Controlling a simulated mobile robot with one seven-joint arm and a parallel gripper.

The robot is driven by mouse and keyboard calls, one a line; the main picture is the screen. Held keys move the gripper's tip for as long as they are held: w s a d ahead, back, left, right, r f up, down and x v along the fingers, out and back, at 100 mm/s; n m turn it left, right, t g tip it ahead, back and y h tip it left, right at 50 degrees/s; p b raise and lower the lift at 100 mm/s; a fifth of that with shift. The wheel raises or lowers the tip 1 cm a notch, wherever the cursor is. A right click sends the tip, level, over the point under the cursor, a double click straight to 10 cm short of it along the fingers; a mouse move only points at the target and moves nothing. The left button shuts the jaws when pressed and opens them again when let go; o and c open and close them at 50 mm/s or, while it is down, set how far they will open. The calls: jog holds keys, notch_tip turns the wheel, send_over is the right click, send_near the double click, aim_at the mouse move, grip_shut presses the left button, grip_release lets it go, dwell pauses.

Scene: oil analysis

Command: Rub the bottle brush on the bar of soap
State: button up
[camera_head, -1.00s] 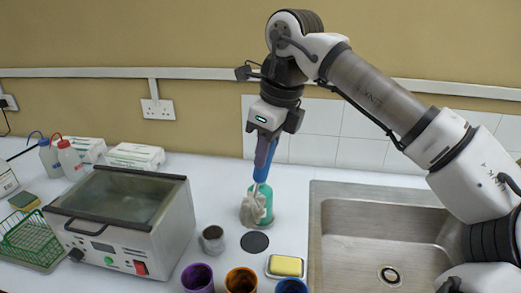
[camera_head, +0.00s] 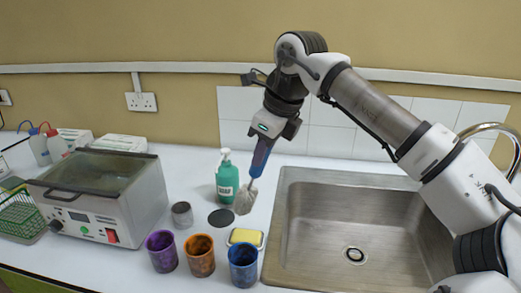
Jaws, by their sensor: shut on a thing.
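My gripper (camera_head: 263,153) is shut on the blue handle of the bottle brush (camera_head: 245,198). The brush points down and slightly left, its pale grey bristle head low over the counter. The yellow bar of soap (camera_head: 245,236) lies in a small dish (camera_head: 232,245) on the counter, in front of the brush head. The brush head and the soap look apart in this view; the exact height of the bristles above the counter is hard to tell.
A green soap dispenser (camera_head: 227,182) stands just left of the brush. Purple (camera_head: 162,251), orange (camera_head: 200,256) and blue (camera_head: 243,265) cups stand along the front. A metal sink (camera_head: 340,178) is on the right. A water bath (camera_head: 100,200), a small metal pot (camera_head: 182,215) and a black disc (camera_head: 221,218) are left.

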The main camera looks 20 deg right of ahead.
notch_tip(320, 180, down, 6)
jog(key=b, duration=0.4)
jog(key=shift+f+b, duration=0.8)
jog(key=shift+f, duration=0.05)
dwell(2.3)
jog(key=shift+r+p, duration=2.55)
jog(key=shift+r, duration=1.1)
